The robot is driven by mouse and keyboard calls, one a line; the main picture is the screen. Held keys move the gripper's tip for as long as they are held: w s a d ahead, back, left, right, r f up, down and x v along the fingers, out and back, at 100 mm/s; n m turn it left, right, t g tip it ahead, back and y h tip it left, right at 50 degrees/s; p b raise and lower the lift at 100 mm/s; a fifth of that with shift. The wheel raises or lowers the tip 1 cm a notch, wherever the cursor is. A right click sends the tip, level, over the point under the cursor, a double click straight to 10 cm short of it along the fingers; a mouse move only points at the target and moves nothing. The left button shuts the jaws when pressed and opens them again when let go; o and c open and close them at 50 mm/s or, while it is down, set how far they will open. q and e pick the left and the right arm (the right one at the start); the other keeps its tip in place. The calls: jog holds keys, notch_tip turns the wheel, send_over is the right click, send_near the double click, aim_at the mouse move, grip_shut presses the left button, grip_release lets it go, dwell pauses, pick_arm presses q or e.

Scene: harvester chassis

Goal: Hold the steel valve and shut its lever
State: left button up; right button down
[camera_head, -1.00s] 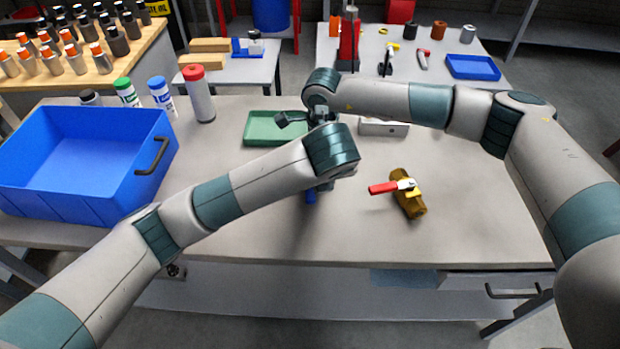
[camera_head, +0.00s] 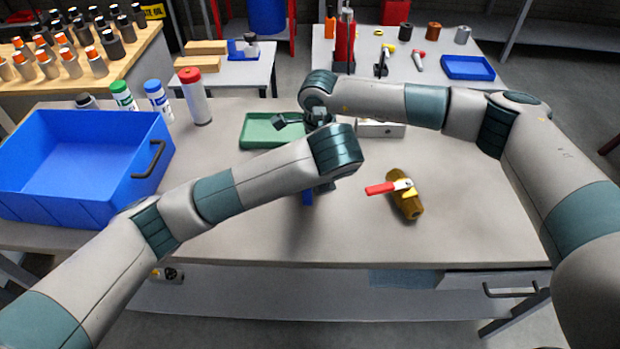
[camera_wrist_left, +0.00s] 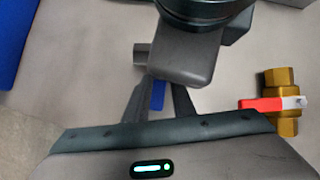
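A blue part (camera_head: 308,197), possibly the steel valve's lever, shows below my left wrist in the head view. It also shows between my left fingers in the left wrist view (camera_wrist_left: 157,95). The valve's body is mostly hidden; a short grey stub (camera_wrist_left: 142,56) there may belong to it. My left gripper (camera_wrist_left: 163,92) has its fingers on either side of the blue part; contact is not visible. My right gripper (camera_head: 300,120) is beyond my left wrist, largely hidden, its fingers unclear. A brass valve (camera_head: 407,202) with a red lever (camera_head: 380,188) lies to the right, untouched.
A green tray (camera_head: 262,141) and a pale box (camera_head: 393,130) stand behind my wrists. A large blue bin (camera_head: 150,188) is at the left, with several bottles (camera_head: 197,100) behind it. The front and right of the tabletop (camera_head: 470,220) are clear.

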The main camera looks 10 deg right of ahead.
pick_arm(q)
jog(key=shift+d+r, duration=0.25)
jog(key=shift+d, duration=0.45)
pick_arm(e)
jog(key=shift+s+a, duration=0.5)
jog(key=shift+a, duration=0.4)
pick_arm(q)
jog(key=shift+o, duration=0.2)
jog(key=shift+s+d+r, duration=0.1)
jog(key=shift+r, duration=0.35)
jog(key=shift+s+d+r, duration=0.1)
jog(key=shift+r, duration=0.35)
pick_arm(e)
jog(key=shift+d+f, duration=0.15)
jog(key=shift+f, duration=0.1)
pick_arm(q)
jog(key=shift+s+a+r, duration=0.25)
jog(key=shift+s+r, duration=0.45)
jog(key=shift+r, duration=0.2)
pick_arm(e)
jog(key=shift+r, duration=0.15)
pick_arm(q)
jog(key=shift+s+a+r, duration=0.15)
jog(key=shift+s+r, duration=0.35)
jog(key=shift+r, duration=0.25)
jog(key=shift+s+a+r, duration=0.15)
jog(key=shift+s+r, duration=0.35)
jog(key=shift+r, duration=0.2)
pick_arm(e)
jog(key=shift+w+d, duration=0.3)
